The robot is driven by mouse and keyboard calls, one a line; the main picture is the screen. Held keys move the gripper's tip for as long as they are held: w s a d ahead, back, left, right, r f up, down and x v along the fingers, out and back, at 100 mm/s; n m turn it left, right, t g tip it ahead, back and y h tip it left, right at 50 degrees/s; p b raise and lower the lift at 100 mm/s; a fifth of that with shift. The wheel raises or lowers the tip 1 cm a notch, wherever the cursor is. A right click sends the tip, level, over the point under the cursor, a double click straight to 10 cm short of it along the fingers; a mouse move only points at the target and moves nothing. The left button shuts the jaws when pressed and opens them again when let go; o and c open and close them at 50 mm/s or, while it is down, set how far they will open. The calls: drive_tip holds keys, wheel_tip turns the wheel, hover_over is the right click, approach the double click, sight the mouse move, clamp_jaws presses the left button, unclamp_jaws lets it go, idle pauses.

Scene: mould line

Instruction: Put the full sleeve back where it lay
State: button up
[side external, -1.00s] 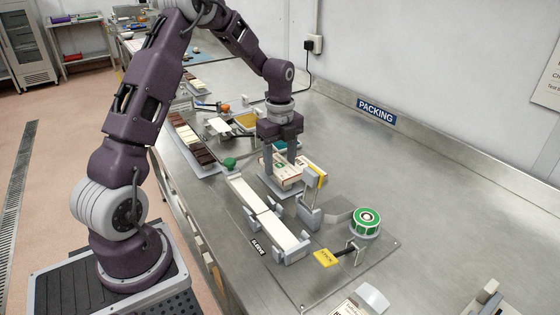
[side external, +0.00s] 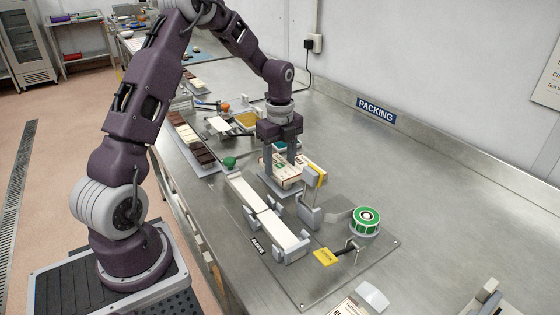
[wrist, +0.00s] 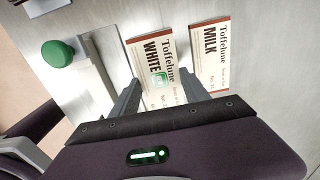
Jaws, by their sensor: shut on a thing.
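The white-chocolate sleeve (wrist: 157,55), a cream card with a brown edge, "WHITE" lettering and a green sticker, lies between the fingers of my gripper (wrist: 160,82) in the wrist view. My gripper (side external: 282,165) is shut on it, pointing down, in the side view. The sleeve (side external: 286,177) is low, at the grey bench; I cannot tell whether it touches what is below. Its lower part is hidden by my gripper in the wrist view. A similar sleeve marked "MILK" (wrist: 210,55) lies just to its right, apart from it.
A packing jig with a white channel (side external: 262,212) stands in front, with a green knob (side external: 229,162) at its far end. A green-and-white tape reel (side external: 366,221) and yellow tag (side external: 325,257) are at the right. Chocolate bars (side external: 195,143) lie behind. The bench's right side is mostly clear.

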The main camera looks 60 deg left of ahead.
drive_tip(key=o, duration=1.5)
drive_tip(key=shift+r, duration=0.35)
drive_tip(key=r, duration=0.7)
drive_tip(key=shift+s+d+r, duration=0.15)
drive_tip(key=shift+d+r, duration=0.05)
drive_tip(key=shift+d, duration=0.2)
drive_tip(key=s+d+r+n+t+y, duration=0.1)
drive_tip(key=s+d+r+n+t, duration=0.3)
drive_tip(key=s+d+r+n, duration=0.9)
drive_tip(key=s+d+n, duration=0.1)
drive_tip(key=s, duration=0.2)
drive_tip(key=s+d+f+n+t, duration=0.1)
drive_tip(key=s+d+n, duration=0.1)
drive_tip(key=s, duration=0.2)
drive_tip(key=s+d+f+n+h, duration=0.1)
drive_tip(key=s+n, duration=0.1)
drive_tip(key=s, duration=0.2)
drive_tip(key=shift+d+f+t, duration=0.15)
drive_tip(key=shift+t, duration=0.15)
